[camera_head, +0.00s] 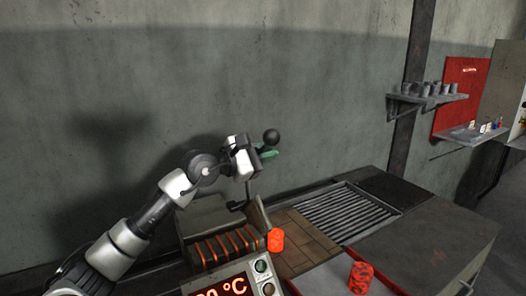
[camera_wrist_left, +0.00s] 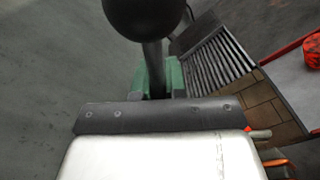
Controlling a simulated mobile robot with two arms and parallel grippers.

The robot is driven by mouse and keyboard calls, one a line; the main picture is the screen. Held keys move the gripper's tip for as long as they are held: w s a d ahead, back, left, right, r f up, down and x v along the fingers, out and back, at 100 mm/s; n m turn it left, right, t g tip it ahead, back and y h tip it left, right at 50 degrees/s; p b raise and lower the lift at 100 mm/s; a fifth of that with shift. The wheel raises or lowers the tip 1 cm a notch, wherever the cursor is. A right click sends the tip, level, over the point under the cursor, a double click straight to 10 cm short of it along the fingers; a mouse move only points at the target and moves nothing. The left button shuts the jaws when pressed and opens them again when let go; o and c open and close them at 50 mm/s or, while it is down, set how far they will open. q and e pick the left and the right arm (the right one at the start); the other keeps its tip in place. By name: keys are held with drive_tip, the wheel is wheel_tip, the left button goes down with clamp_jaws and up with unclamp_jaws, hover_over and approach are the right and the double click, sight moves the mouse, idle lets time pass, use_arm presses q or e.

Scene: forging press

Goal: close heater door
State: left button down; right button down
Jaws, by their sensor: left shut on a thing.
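The heater (camera_head: 222,246) stands low in the middle of the head view, with glowing orange coils showing at its front. My left gripper (camera_head: 265,154) is above it, shut on a dark handle that ends in a black ball knob (camera_head: 271,137). In the wrist view the knob (camera_wrist_left: 145,14) stands beyond the green fingers (camera_wrist_left: 155,78), with its rod between them. A grey slanted panel (camera_head: 258,213) rises at the heater's right end; I cannot tell whether it is the door. My arm hides part of the heater's back. My right gripper is not in view.
A temperature display (camera_head: 236,286) is in front. A slatted grate (camera_head: 345,212) lies to the right. The wall (camera_head: 90,120) is close behind my left arm.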

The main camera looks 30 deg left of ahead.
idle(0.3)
use_arm(q)
drive_tip(key=c, duration=1.2)
unclamp_jaws()
drive_tip(key=shift+o, duration=0.2)
drive_tip(key=b+v, duration=0.6)
drive_tip(key=v, duration=0.5)
drive_tip(key=shift+d, duration=0.1)
drive_tip(key=shift+c, duration=0.3)
